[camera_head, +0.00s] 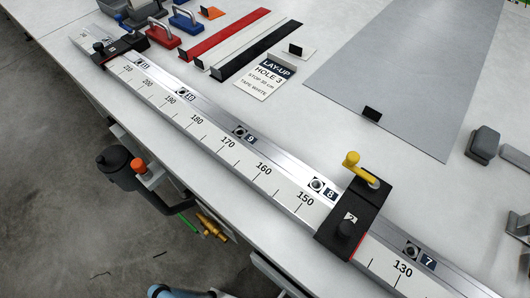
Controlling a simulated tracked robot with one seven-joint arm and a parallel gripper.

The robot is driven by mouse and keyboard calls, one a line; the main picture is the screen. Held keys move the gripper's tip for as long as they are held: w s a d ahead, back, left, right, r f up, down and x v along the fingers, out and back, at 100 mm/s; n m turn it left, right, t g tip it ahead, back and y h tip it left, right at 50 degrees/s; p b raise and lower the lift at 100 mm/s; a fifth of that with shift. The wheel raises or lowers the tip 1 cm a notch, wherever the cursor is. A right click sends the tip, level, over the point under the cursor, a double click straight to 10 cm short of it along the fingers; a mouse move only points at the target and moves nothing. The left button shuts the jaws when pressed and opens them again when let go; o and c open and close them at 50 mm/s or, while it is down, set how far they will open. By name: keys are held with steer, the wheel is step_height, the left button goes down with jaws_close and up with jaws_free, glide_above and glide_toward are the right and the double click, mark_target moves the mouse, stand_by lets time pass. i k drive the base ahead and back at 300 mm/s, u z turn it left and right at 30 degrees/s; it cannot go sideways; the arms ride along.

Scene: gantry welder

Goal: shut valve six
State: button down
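No valve marked six can be made out. A small brass fitting (212,227) shows below the table's front edge, with a green line beside it; I cannot read any number on it. Its lower part is cut from clear sight by distance and shadow. A dark device with an orange-red knob (137,165) hangs at the same edge, further left. My gripper is not in view.
A metal rule rail (228,146) with holes marked 7 to 11 runs along the table edge. A black stop block marked 2 (352,214) with a yellow handle (351,160) sits on it. Strips, a lay-up card (265,80) and a grey sheet (405,75) lie behind.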

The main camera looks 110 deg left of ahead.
mark_target(197, 231)
steer(key=k, duration=0.5)
steer(key=u, duration=0.4)
steer(key=i, duration=0.2)
steer(key=u, duration=3)
steer(key=k, duration=0.5)
steer(key=u, duration=0.6)
steer(key=i, duration=0.6)
steer(key=z, duration=0.2)
